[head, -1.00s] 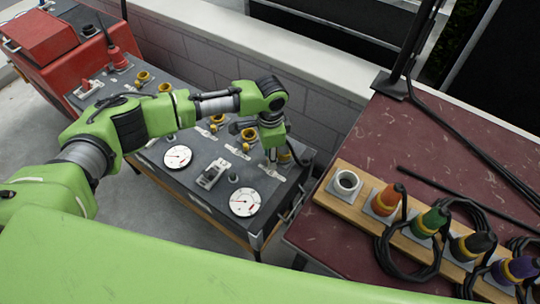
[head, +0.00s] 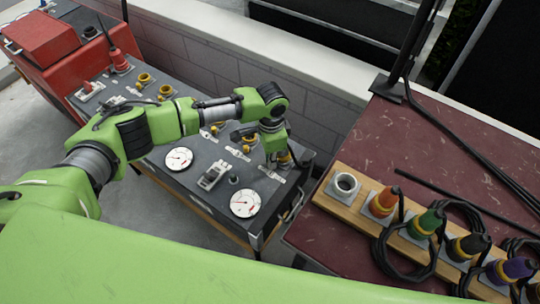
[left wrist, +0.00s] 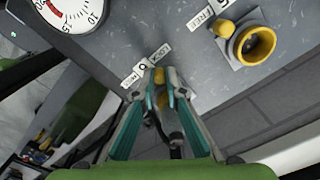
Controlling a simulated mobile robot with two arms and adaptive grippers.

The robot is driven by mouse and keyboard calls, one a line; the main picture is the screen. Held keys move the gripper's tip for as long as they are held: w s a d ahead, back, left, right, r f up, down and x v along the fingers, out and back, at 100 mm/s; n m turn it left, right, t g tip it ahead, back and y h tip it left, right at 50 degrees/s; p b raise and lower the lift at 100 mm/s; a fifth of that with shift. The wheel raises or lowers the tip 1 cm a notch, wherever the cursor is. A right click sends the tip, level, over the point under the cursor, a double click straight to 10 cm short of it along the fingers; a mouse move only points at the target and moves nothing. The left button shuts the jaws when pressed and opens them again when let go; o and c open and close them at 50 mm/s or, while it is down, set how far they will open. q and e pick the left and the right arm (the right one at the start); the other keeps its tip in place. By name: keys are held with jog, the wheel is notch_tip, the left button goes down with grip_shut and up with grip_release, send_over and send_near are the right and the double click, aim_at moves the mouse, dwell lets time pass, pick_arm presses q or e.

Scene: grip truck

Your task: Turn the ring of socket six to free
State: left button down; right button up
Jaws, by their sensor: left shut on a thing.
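The grey control panel (head: 262,202) carries a row of yellow-ringed sockets along its far side. My left gripper (head: 277,160) points down at the socket at the panel's right end, most likely socket six. In the left wrist view its teal fingers (left wrist: 161,88) are shut on a small yellow part, likely the ring's handle (left wrist: 160,98). The fingers hide most of this socket and its ring. Two small white labels (left wrist: 160,52) lie just beyond the fingertips; their words are hard to read. The neighbouring socket (left wrist: 258,43) has an open yellow ring beside a FREE label. My right gripper is out of view.
White dials (head: 245,203) and a switch (head: 212,175) sit on the panel's near side. A dark red table (head: 435,140) on the right bears a wooden board (head: 326,198) with coloured plugs and coiled black cables. A block wall (head: 312,92) runs behind the panel.

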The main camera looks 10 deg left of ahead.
pick_arm(q)
jog(key=n+p, duration=0.1)
jog(key=p, duration=0.1)
jog(key=d+n+p, duration=0.1)
jog(key=n+p, duration=0.1)
jog(key=s+d+n+p, duration=0.1)
jog(key=n+p, duration=0.1)
jog(key=shift+s+r, duration=0.1)
jog(key=shift+r, duration=0.15)
jog(key=shift+d+f+n+p, duration=0.1)
jog(key=shift+d+n+p, duration=0.35)
jog(key=shift+n+p, duration=0.5)
jog(key=shift+d+n+p, duration=0.4)
jog(key=shift+n+p, duration=0.05)
jog(key=shift+n, duration=0.6)
jog(key=shift+f, duration=0.1)
jog(key=c, duration=2)
grip_release()
jog(key=shift+c, duration=0.2)
notch_tip(320, 180, up, 12)
